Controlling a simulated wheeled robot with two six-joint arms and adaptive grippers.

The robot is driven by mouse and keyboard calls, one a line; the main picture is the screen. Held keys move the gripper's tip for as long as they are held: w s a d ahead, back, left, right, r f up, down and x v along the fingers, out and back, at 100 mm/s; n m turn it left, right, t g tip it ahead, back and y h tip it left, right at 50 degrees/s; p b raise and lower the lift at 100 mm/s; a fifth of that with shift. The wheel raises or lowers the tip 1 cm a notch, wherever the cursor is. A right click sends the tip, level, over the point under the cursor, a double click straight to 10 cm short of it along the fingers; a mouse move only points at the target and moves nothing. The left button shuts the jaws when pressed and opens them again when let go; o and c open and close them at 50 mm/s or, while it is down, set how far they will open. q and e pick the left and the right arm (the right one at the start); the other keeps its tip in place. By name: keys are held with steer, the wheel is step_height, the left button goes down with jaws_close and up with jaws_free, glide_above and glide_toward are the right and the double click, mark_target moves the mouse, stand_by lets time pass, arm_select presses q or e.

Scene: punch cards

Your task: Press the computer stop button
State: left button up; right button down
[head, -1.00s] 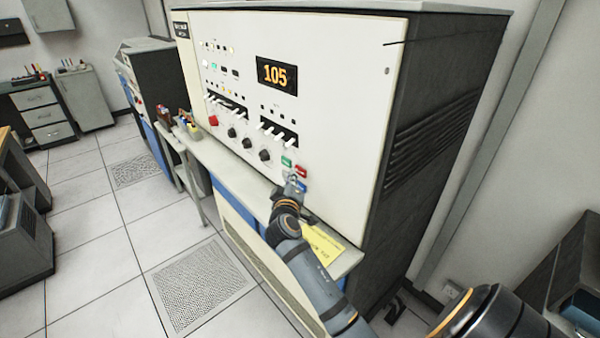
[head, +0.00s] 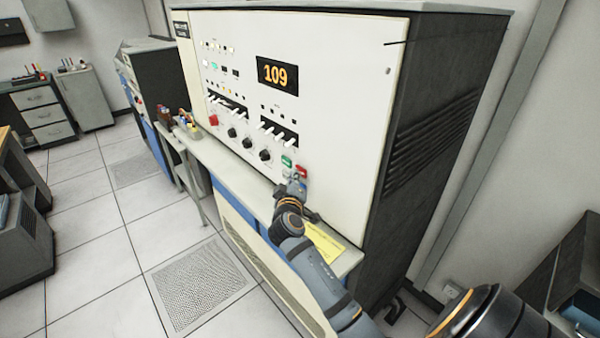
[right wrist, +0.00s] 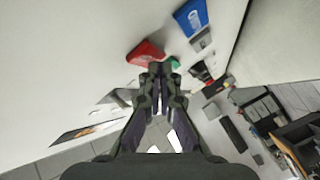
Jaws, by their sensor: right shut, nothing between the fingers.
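In the right wrist view the red button (right wrist: 145,53), a bit of the green button (right wrist: 175,64) and a blue button (right wrist: 192,17) with white lettering show. My right gripper (head: 297,183) is shut and empty, its tips (right wrist: 159,69) right at the red button's lower edge; whether they touch it I cannot tell. My left gripper is out of view.
A narrow shelf (head: 240,182) runs below the panel, with a yellow paper (head: 325,244) on it. Another red button (head: 213,120), black knobs (head: 248,143) and white switches sit further left on the panel. The tiled floor at left is open.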

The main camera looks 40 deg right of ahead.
steer(key=shift+d, duration=0.45)
stand_by(0.6)
steer(key=shift+a, duration=0.9)
steer(key=shift+b, duration=0.3)
steer(key=a, duration=0.1)
steer(key=a+b, duration=0.1)
steer(key=a, duration=0.3)
steer(key=shift+s, duration=0.3)
stand_by(0.4)
